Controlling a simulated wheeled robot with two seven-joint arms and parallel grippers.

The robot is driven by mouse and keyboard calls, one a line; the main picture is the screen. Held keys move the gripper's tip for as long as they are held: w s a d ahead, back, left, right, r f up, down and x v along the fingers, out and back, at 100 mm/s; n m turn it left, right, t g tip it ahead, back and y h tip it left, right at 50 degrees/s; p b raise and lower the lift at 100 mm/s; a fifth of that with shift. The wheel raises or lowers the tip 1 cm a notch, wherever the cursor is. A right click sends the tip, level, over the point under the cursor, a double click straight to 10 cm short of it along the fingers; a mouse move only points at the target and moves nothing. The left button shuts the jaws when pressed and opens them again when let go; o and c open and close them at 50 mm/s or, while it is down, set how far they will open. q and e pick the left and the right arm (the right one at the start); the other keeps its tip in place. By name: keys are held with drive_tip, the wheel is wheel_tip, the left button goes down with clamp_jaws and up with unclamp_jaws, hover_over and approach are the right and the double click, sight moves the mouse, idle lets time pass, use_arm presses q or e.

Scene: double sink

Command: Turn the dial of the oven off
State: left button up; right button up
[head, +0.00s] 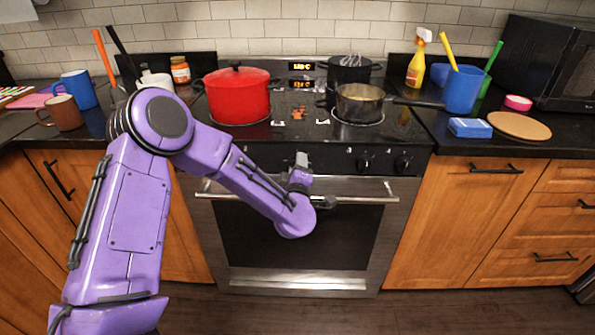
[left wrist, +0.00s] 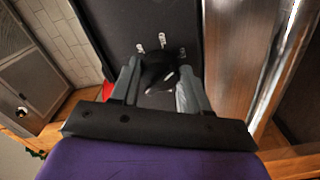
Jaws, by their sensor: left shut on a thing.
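The oven (head: 300,285) stands in the middle of the head view, with its black control panel above the door handle. My left gripper (head: 301,166) is at the left-middle part of this panel and hides most of what it holds there. In the left wrist view, a dark dial (left wrist: 157,70) with light marks sits between the two fingers of my left gripper (left wrist: 158,88). The fingers are shut on the dial. Two other dials, one nearer (head: 365,163) and one farther right (head: 403,162), are free on the panel. My right gripper is not in view.
On the cooktop stand a red pot (head: 238,97), a steel pan (head: 359,104) and a black pot (head: 349,73). Wooden cabinets (head: 455,225) flank the oven. The floor in front is clear.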

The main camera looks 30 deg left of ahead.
use_arm(q)
drive_tip(key=shift+s+a+n+b, duration=0.1)
drive_tip(key=shift+a+n+b, duration=0.05)
drive_tip(key=shift+n+b, duration=13.9)
drive_tip(key=shift+r+n+p, duration=0.1)
drive_tip(key=shift+n+p, duration=0.2)
drive_tip(key=shift+n, duration=0.05)
drive_tip(key=o, duration=1.1)
drive_tip(key=shift+c, duration=0.2)
drive_tip(key=shift+s, duration=0.1)
